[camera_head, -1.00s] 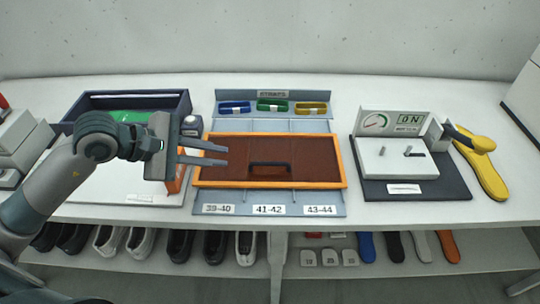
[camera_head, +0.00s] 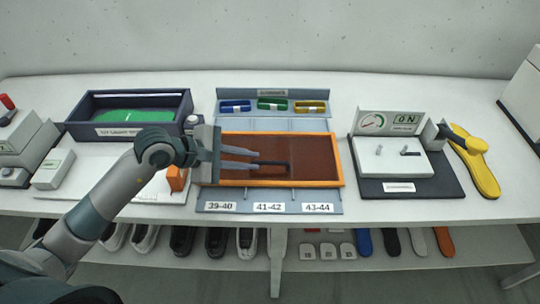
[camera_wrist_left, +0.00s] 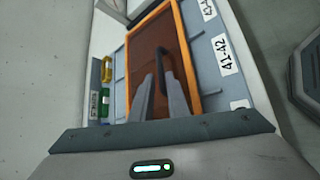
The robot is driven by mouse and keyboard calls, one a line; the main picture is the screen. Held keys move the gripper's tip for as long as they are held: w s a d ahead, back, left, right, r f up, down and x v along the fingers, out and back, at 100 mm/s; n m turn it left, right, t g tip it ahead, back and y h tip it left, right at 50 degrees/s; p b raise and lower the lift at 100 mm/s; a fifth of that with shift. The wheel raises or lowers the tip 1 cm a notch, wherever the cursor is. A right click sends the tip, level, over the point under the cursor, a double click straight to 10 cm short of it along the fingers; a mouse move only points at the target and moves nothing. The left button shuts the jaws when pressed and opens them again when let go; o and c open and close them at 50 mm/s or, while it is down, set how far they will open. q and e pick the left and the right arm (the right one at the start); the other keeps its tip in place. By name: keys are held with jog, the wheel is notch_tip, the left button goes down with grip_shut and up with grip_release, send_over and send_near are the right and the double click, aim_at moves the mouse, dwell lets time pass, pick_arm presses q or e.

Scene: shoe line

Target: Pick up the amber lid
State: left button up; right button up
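The amber lid (camera_head: 315,160) is a brown translucent panel with an orange frame and a dark bar handle (camera_head: 275,168). It lies over the grey rack in the middle of the table. My left gripper (camera_head: 258,161) reaches in from the left over the lid, its two fingers apart and pointing at the handle. In the left wrist view the lid (camera_wrist_left: 150,48) lies ahead of the fingers (camera_wrist_left: 158,85), and the handle (camera_wrist_left: 166,65) shows close to the fingertips. Nothing is between the fingers. Whether they touch the handle I cannot tell. My right gripper is not in view.
Blue, green and yellow straps (camera_head: 273,104) sit behind the lid. A gauge station (camera_head: 398,160) and yellow insole (camera_head: 480,172) stand at right.

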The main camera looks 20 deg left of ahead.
aim_at(266, 163)
pick_arm(q)
jog(key=shift+w+d, duration=0.1)
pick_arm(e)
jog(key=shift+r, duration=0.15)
pick_arm(q)
jog(key=shift+p+x, duration=0.9)
jog(key=shift+p, duration=0.05)
jog(key=shift+p+x, duration=0.4)
jog(key=shift+x, duration=0.7)
jog(key=shift+d+f, duration=0.2)
jog(key=shift+d, duration=0.05)
jog(key=shift+w+f, duration=0.15)
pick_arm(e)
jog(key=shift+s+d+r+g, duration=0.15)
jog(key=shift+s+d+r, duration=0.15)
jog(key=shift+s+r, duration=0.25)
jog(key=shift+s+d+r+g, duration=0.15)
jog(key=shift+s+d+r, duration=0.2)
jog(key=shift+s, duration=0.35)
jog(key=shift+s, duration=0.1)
pick_arm(q)
grip_shut()
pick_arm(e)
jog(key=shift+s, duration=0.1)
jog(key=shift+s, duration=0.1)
